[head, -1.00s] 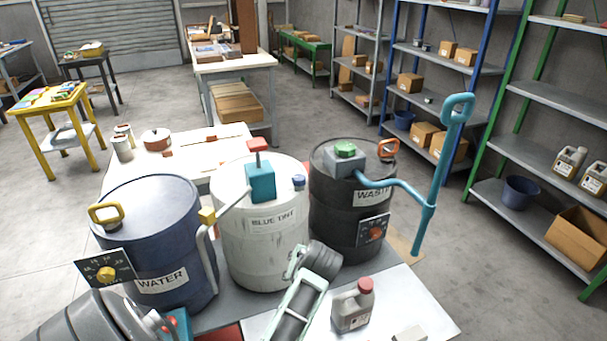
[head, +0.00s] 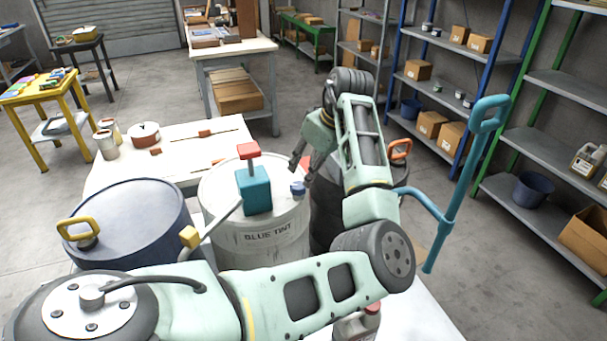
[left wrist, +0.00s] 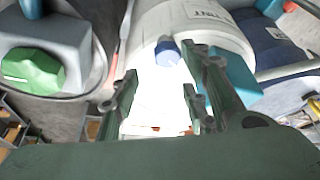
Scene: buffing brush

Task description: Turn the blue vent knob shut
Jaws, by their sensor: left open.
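The blue vent knob (head: 298,188) sits on the right side of the lid of the white drum (head: 262,240) labelled BLUE TINT. It also shows in the left wrist view (left wrist: 167,53), just beyond and between the fingertips. My left gripper (head: 303,168) is open, pointing down just above the knob, and looks apart from it. Its spread fingers fill the middle of the left wrist view (left wrist: 160,78), with nothing between them. My right gripper is in neither current view.
A teal block with a red-topped lever (head: 255,190) stands on the same lid. A dark blue drum (head: 130,225) is at left. A black drum (head: 327,215) with a teal pump handle (head: 462,180) is at right, partly hidden by my arm.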

